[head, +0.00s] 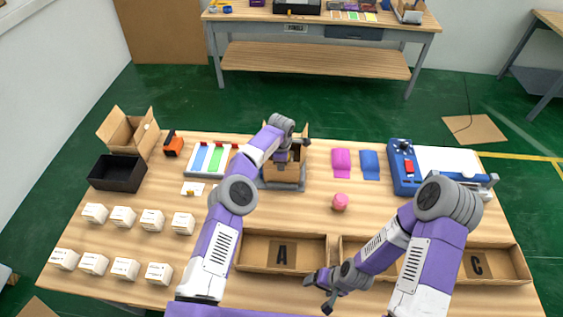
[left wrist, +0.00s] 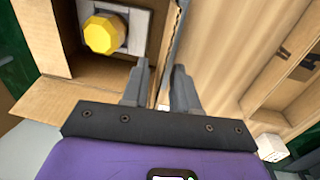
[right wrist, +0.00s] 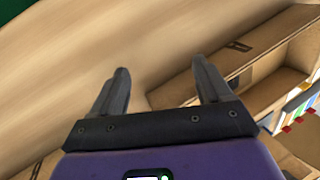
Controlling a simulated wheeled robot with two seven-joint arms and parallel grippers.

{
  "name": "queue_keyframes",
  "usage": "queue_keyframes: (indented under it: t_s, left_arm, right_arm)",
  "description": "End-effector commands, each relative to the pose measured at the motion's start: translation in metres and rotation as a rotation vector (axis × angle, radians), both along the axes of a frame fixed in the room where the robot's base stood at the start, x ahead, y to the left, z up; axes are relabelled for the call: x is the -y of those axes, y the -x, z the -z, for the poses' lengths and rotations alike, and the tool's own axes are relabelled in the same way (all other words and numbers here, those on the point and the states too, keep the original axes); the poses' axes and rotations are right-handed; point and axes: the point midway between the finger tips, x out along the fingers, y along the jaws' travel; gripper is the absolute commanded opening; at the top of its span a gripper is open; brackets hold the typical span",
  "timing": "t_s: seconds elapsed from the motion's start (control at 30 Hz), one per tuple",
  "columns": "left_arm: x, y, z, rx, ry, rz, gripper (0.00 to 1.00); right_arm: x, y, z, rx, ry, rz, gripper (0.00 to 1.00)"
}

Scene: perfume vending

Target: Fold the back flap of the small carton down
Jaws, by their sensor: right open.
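The small carton (head: 287,172) stands in a grey holder (head: 268,186) at the middle of the table. In the left wrist view the carton (left wrist: 88,75) is open, with a yellow-capped bottle (left wrist: 100,35) in a white insert inside. A flap (left wrist: 55,108) spreads outward along one side. My left gripper (head: 282,160) is over the carton and partly hides it. Its fingers (left wrist: 160,85) are apart, with a cardboard edge showing between them; contact cannot be told. My right gripper (head: 320,292) is open and empty near the front trays, away from the carton.
Cardboard trays marked A (head: 250,262) and C (head: 510,267) lie along the front. Several white boxes (head: 123,217) stand at left, near a black bin (head: 118,174) and an open carton (head: 127,132). A pink round item (head: 340,202) stands right of the holder, with clear tabletop around it.

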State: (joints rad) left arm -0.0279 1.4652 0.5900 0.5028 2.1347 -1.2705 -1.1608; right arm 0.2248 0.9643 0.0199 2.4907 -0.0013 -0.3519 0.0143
Motion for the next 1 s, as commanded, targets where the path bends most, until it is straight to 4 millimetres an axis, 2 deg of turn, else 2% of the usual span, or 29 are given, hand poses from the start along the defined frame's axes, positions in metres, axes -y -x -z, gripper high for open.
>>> queue_keyframes:
  t_s: [0.17,0.27,0.5,0.7,1.0]
  left_arm:
    - [0.000,0.000,-0.001,0.000,-0.001,0.000,0.29]
    - [0.000,0.001,-0.010,0.000,0.001,0.000,0.29]
    - [-0.001,0.006,-0.050,0.002,-0.001,0.000,0.29]
    - [0.000,0.009,-0.072,0.000,0.000,0.000,0.29]
    - [0.000,0.009,-0.075,0.000,0.000,0.000,0.29]
  right_arm:
    - [0.000,0.000,0.000,0.000,0.000,0.000,0.78]
    - [0.000,0.000,0.000,0.000,0.000,0.000,0.78]
    - [0.000,0.000,-0.001,0.000,0.000,0.000,0.78]
    - [0.000,0.000,-0.001,0.000,0.000,0.000,0.78]
    - [0.000,0.000,-0.001,0.000,0.000,0.000,0.78]
